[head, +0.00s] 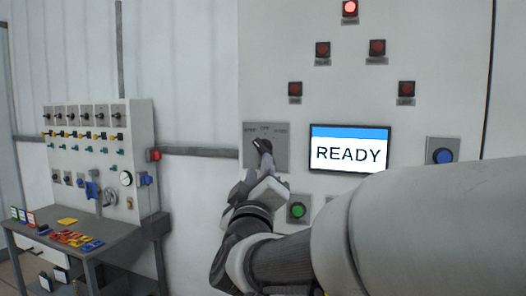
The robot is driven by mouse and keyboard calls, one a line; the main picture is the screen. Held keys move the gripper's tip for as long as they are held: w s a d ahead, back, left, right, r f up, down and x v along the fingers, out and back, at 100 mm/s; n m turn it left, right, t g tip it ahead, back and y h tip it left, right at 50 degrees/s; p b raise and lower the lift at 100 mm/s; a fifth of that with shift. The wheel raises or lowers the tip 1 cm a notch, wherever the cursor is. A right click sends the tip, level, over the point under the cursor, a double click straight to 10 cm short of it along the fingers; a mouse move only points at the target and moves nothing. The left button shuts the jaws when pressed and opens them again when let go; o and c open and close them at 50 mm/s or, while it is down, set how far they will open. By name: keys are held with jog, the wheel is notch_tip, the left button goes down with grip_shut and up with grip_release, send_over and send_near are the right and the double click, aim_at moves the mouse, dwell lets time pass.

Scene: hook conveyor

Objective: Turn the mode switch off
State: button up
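The mode switch (279,131) is a grey square plate on the pale wall panel, with small labels along its top that I cannot read. Its dark knob (257,145) shows in front of the plate's middle, with the tip pointing up and left. My gripper (264,149) is at the knob, in front of the plate. My arm comes in from the lower right and hides the lower part of the plate. The fingers are small and overlap the knob, so I cannot tell whether they are closed on it.
A screen reading READY (349,149) is right of the switch. A green button (297,210) is below and a blue button (442,156) is at the right. Red lamps (377,47) are above. A workbench (100,248) with a control board (143,130) stands at the left.

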aim_at(262, 150)
jog(key=p+x, duration=0.1)
jog(key=x, duration=0.7)
jog(key=shift+w+r, duration=0.1)
jog(key=shift+w, duration=0.15)
grip_shut()
